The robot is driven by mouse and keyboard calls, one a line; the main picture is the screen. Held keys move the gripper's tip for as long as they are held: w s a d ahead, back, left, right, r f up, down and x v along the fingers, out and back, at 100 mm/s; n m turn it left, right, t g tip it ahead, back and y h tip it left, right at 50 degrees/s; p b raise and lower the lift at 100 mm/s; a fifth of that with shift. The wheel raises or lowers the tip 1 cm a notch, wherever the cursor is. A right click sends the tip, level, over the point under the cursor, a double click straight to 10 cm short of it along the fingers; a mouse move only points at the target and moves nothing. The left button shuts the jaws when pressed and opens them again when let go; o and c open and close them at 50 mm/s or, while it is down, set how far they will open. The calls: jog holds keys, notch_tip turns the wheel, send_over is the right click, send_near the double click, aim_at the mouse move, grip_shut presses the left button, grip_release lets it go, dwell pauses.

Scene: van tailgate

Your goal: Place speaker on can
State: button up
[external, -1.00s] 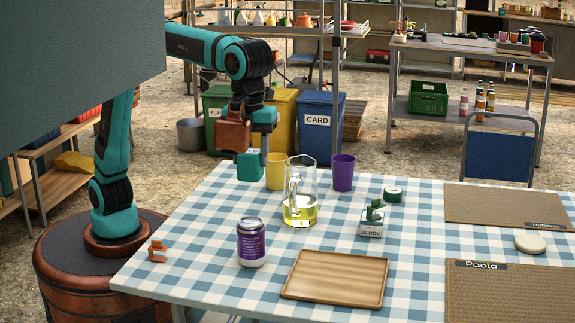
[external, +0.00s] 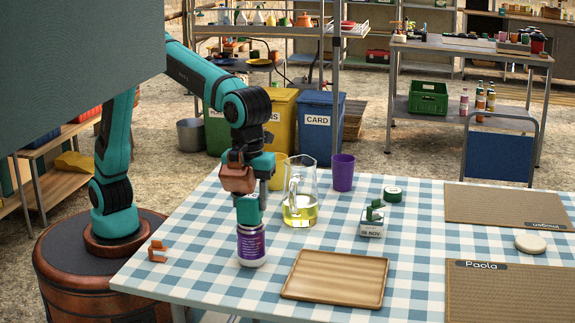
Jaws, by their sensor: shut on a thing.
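The teal speaker (external: 246,211) is in my gripper (external: 252,194), which is shut on it. The speaker is upright, directly over the purple and silver can (external: 251,247) in this view. Its lower edge meets or overlaps the can's top, which is hidden. I cannot tell whether the two touch or a small gap is left. The can stands upright on the checked tablecloth, left of the wooden tray.
A glass jug (external: 300,205) with yellow liquid stands close to the right of my gripper. A yellow cup (external: 278,172) and purple cup (external: 343,172) are behind. The wooden tray (external: 334,278) lies right of the can. A small orange stand (external: 157,252) is at left.

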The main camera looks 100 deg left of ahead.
aim_at(249, 195)
jog(key=o, duration=1.1)
jog(key=shift+f, duration=0.1)
notch_tip(249, 195, up, 12)
jog(key=shift+r, duration=0.2)
